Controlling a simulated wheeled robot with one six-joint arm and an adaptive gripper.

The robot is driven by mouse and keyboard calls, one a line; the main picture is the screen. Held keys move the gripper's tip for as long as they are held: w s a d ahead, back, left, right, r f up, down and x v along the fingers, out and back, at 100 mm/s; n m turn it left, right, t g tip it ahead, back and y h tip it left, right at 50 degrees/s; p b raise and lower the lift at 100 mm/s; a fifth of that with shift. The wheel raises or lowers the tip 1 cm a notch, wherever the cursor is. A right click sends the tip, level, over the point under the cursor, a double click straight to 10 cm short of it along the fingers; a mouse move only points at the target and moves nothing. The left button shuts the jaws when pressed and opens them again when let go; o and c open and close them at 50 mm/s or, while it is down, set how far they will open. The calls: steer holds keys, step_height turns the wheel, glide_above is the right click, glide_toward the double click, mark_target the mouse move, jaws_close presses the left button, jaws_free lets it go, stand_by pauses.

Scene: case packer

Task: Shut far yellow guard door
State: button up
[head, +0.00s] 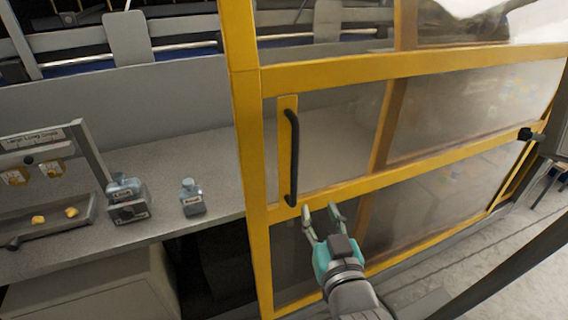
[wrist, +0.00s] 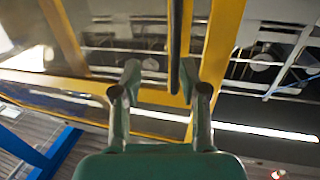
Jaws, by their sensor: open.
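The yellow guard door (head: 345,190) has clear panels and fills the middle and right of the head view. I cannot tell how far it stands from its closed position. Its dark upright handle (head: 292,160) sits on a yellow plate near the door's left edge. My gripper (head: 322,210) is open and empty, just right of and below the handle's lower end in the head view. In the wrist view the handle (wrist: 175,45) shows between the open fingertips (wrist: 161,78), closer to the right one. I cannot tell whether they touch.
To the left is a grey counter (head: 165,170) with two small labelled bottles, one (head: 192,197) standing alone and one (head: 125,190) in a holder. A tray (head: 50,222) with yellow pieces is at far left. A black fitting (head: 530,134) is at the right. Pale floor (head: 480,250) lies at lower right.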

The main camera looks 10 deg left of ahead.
mark_target(295, 166)
steer(key=shift+n+y, duration=0.3)
steer(key=shift+y, duration=0.2)
steer(key=w+a+r, duration=0.1)
steer(key=w+a, duration=0.1)
steer(key=w, duration=0.1)
steer(key=w+a+r, duration=0.1)
steer(key=w+a, duration=0.1)
steer(key=w, duration=0.2)
steer(key=w+a+r, duration=0.1)
steer(key=w+a, duration=0.2)
steer(key=shift+w+r, duration=0.15)
steer(key=shift+w, duration=0.25)
jaws_close()
